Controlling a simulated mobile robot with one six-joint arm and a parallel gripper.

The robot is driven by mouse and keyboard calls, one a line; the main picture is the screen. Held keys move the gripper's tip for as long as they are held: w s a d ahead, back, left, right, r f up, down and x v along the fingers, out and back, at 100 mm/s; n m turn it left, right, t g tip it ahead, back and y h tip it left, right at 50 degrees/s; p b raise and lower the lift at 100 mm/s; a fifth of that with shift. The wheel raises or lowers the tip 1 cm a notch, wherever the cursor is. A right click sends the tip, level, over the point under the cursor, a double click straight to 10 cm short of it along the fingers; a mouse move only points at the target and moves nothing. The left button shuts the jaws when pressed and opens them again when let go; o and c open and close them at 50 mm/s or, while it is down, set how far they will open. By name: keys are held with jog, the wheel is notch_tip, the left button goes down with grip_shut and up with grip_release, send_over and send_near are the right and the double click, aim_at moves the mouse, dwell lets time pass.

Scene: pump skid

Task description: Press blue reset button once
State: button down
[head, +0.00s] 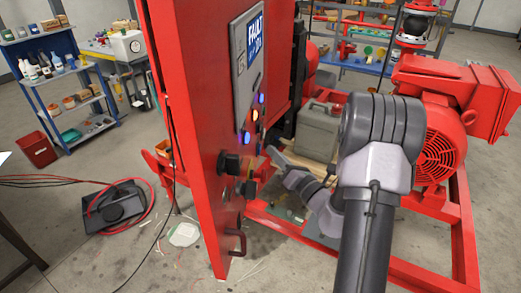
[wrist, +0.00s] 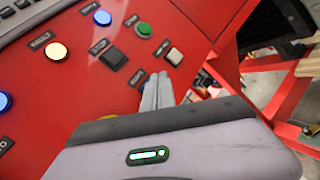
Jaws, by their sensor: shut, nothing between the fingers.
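A red control cabinet (head: 200,130) carries a panel of buttons and lamps. In the wrist view one round blue button (wrist: 102,18) is at the top and another round blue one (wrist: 4,102) is at the left edge. Their labels are too blurred to read, so I cannot tell which is the reset. Two blue lights show in the head view, an upper one (head: 261,98) and a lower one (head: 246,137). My gripper (head: 270,151) is shut and empty, beside the panel. In the wrist view its fingertips (wrist: 158,78) are below the white square button, apart from both blue ones.
Near the blue buttons are a lit pale-yellow button (wrist: 57,52), a green button (wrist: 143,30), a black square one (wrist: 113,57) and a white square one (wrist: 175,56). A black knob (head: 229,162) juts from the panel. A grey jerrycan (head: 318,130) and red motor (head: 440,140) stand right.

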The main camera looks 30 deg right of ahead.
jog(key=shift+a, duration=0.1)
jog(key=shift+w+a, duration=0.25)
jog(key=shift+w+a, duration=0.25)
jog(key=shift+a, duration=0.05)
dwell(0.7)
dwell(0.3)
jog(key=shift+s+d, duration=0.55)
jog(key=shift+d, duration=0.1)
jog(key=s+d, duration=0.1)
jog(key=d, duration=0.1)
jog(key=s+d, duration=0.1)
jog(key=s, duration=0.1)
jog(key=shift+d, duration=0.4)
dwell(0.5)
